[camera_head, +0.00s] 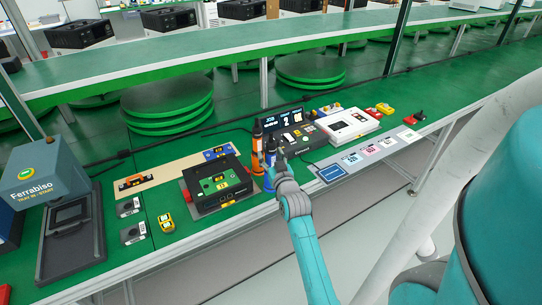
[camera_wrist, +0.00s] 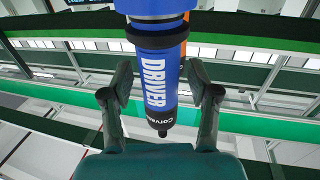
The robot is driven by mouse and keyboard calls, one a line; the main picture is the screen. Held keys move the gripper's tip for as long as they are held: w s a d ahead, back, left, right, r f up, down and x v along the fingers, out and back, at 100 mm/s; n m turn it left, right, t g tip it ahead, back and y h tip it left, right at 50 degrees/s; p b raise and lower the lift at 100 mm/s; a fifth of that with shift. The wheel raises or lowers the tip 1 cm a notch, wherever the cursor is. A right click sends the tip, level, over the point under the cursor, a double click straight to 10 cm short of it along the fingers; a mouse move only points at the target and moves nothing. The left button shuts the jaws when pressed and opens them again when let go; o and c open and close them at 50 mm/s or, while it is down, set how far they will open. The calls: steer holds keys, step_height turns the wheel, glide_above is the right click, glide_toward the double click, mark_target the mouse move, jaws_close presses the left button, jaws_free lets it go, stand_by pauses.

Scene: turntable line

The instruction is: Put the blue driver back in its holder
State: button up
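The blue driver (camera_wrist: 158,75), marked DRIVER, has a black end and fills the upper middle of the wrist view. In the head view it shows as a blue piece (camera_head: 269,181) just left of my gripper (camera_head: 279,160). In the wrist view my gripper (camera_wrist: 158,78) has one finger on each side of the driver, with narrow gaps; I see no clear contact. An orange driver (camera_head: 257,158) stands upright behind the blue one, and a strip of orange shows behind it in the wrist view. I cannot make out the holder; my gripper and the drivers crowd that spot.
A black fixture with a green board (camera_head: 218,187) lies left of the drivers. A dark console with a lit screen (camera_head: 284,121) and a white device (camera_head: 347,124) stand behind and right. A label mat (camera_head: 370,152) lies at right. Green turntables (camera_head: 170,103) are behind.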

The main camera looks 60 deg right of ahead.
steer(key=shift+s+a+f, duration=0.1)
steer(key=v, duration=1.1)
steer(key=shift+s+a, duration=0.25)
steer(key=shift+s, duration=0.05)
stand_by(0.3)
steer(key=s+a+f+n+t+y, duration=0.1)
steer(key=s+a+f+n+y, duration=0.15)
steer(key=a, duration=0.85)
steer(key=s+a+f+n+t+y, duration=0.1)
steer(key=s+a+f+y, duration=0.25)
steer(key=a, duration=0.85)
steer(key=s+a+r+n+y, duration=0.3)
steer(key=s+a+n+y, duration=0.2)
steer(key=s+a, duration=0.8)
steer(key=s+y, duration=0.1)
steer(key=s, duration=0.2)
steer(key=shift+a+y, duration=0.25)
steer(key=shift+y, duration=0.05)
steer(key=shift+r, duration=0.1)
